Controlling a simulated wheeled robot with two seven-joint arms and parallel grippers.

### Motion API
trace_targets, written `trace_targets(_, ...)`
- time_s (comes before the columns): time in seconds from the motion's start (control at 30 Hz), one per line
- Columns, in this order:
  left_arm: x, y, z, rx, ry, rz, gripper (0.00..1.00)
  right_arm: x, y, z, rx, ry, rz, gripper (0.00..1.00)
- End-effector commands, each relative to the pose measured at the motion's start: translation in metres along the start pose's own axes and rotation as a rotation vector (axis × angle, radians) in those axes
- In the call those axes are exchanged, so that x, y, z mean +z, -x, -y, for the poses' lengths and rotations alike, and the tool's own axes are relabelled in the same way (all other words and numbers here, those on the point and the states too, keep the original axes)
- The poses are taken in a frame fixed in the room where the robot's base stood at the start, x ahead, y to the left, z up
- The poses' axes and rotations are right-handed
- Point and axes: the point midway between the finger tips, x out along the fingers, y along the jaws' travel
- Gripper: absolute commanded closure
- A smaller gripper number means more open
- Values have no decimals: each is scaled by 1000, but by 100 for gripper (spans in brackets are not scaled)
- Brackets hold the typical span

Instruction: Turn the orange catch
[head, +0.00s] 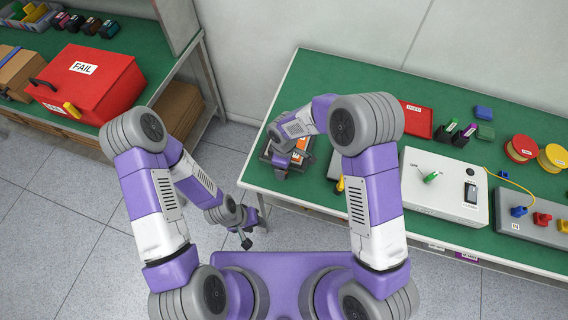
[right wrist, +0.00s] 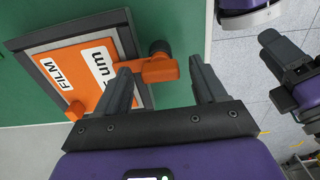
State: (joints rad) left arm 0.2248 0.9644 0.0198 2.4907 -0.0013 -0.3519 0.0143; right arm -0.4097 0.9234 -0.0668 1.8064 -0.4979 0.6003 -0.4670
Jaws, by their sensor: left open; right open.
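A dark grey profile frame (right wrist: 50,68) with an orange panel (right wrist: 68,82) and white labels reading "FILM" and "um" lies on the green table. In the right wrist view, an orange catch (right wrist: 148,71) sits at the frame's edge beside a dark round knob (right wrist: 160,47). A second orange piece (right wrist: 75,111) shows at another edge. My right gripper (right wrist: 160,66) is open, its fingers on either side of the first catch; I cannot tell whether they touch it. In the head view my right arm partly hides the frame (head: 279,164). My left gripper (head: 246,238) is open and empty, off the table's front edge.
Right of the frame on the green table (head: 325,85) stand a white box (head: 420,195) with a green knob, a red tray (head: 418,122), yellow and red spools (head: 521,149) and a grey connector block (head: 510,222). A red FAIL box (head: 90,85) stands on the left bench.

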Motion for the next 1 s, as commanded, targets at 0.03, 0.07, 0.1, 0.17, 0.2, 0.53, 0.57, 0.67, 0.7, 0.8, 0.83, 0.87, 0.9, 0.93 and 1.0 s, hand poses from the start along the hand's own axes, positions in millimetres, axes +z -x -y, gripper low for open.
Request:
trace_targets(0.03, 0, 0, 0, 0, 0, 0, 57, 0, 3, 0, 0, 0, -1, 30)
trace_targets(0.07, 0, 0, 0, 0, 0, 0, 57, 0, 5, 0, 1, 0, -1, 30)
trace_targets(0.1, 0, 1, 0, 0, 0, 0, 57, 0, 10, 0, 1, -1, -2, 30)
trace_targets(0.17, 0, 2, -1, 0, 0, 0, 57, -1, 19, -1, 3, -1, -3, 30)
trace_targets(0.2, 0, 2, -1, 0, 0, 0, 57, 0, 26, -1, 2, -1, -3, 30)
trace_targets(0.53, 0, 6, -2, 0, 0, 0, 57, 0, 72, 0, 2, 0, -2, 30)
trace_targets(0.57, 0, 6, -2, 0, 0, 0, 57, 0, 73, 0, 1, 0, -2, 30)
trace_targets(0.67, 0, 6, -2, 0, 0, 0, 57, 0, 76, 0, 0, 0, -1, 30)
trace_targets(0.7, 0, 6, -2, 0, 0, 0, 57, 0, 76, 0, 0, 0, 0, 30)
trace_targets(0.8, 0, 6, -2, 0, 0, 0, 57, 0, 76, 0, 0, 0, 0, 30)
trace_targets(0.83, 0, 6, -2, 0, 0, 0, 57, 0, 76, 0, 0, 0, 0, 30)
trace_targets(0.87, 0, 6, -2, 0, 0, 0, 57, 0, 76, 0, 0, 0, 0, 30)
trace_targets(0.9, 0, 6, -2, 0, 0, 0, 57, 0, 76, 0, 0, 0, 0, 30)
trace_targets(0.93, 0, 6, -2, 0, 0, 0, 57, 0, 76, 0, 0, 0, 0, 30)
trace_targets(1.0, 0, 6, -2, 0, 0, 0, 57, 0, 76, 0, 0, 0, 0, 30)
